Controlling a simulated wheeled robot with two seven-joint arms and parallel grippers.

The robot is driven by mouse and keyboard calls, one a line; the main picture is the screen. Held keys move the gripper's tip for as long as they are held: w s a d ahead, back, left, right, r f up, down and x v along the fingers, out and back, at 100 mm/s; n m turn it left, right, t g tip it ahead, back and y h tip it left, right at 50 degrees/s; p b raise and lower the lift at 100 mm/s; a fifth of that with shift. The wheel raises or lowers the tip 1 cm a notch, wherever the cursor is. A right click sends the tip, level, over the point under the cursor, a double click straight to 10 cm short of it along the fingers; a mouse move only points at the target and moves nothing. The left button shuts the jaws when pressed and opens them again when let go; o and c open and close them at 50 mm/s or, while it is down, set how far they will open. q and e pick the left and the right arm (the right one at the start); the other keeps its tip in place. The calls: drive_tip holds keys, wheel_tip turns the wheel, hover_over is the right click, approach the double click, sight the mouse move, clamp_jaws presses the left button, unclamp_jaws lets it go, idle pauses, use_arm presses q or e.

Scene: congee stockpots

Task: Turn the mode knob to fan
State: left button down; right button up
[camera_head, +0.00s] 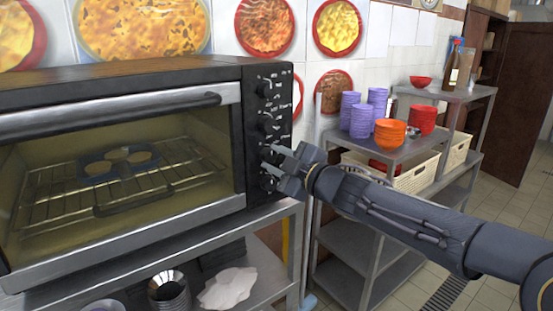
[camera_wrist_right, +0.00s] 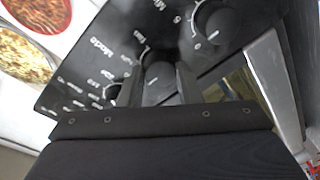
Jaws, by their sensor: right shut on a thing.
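The black toaster oven (camera_head: 222,75) has a column of round knobs on the right side of its front. The upper knobs (camera_head: 266,88) show clear; the lower ones are partly hidden by my gripper. My right gripper (camera_head: 272,163) is at the lower part of this panel. In the right wrist view its fingers (camera_wrist_right: 159,88) stand on both sides of a dark knob (camera_wrist_right: 159,72) and are shut on it. The printed word "Mode" shows beside this knob. Its exact pointer setting is hard to read. My left gripper is not in view.
The oven's glass door is closed, with a muffin tray (camera_head: 118,165) on the rack inside. The oven stands on a metal table with bowls below. A shelf at right (camera_head: 385,150) holds purple cups (camera_head: 360,118) and red bowls (camera_head: 390,133).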

drive_tip(key=m+p, duration=0.1)
drive_tip(key=m, duration=0.4)
drive_tip(key=shift+p, duration=0.4)
drive_tip(key=m, duration=0.2)
drive_tip(key=shift+f+m+t, duration=0.15)
drive_tip(key=shift+m+t, duration=0.25)
drive_tip(key=m, duration=0.3)
drive_tip(key=shift+f+m+t, duration=0.1)
drive_tip(key=shift+m+t, duration=0.3)
drive_tip(key=shift+m, duration=0.5)
drive_tip(key=m+b, duration=0.1)
drive_tip(key=m, duration=0.2)
drive_tip(key=shift+s+h, duration=0.1)
drive_tip(key=shift+h, duration=0.2)
drive_tip(key=shift+a+m+t+h+b, duration=0.15)
drive_tip(key=shift+m+t+h+b, duration=0.15)
drive_tip(key=shift+m+b, duration=1.7)
drive_tip(key=shift+m+p, duration=0.4)
drive_tip(key=shift+m, duration=0.3)
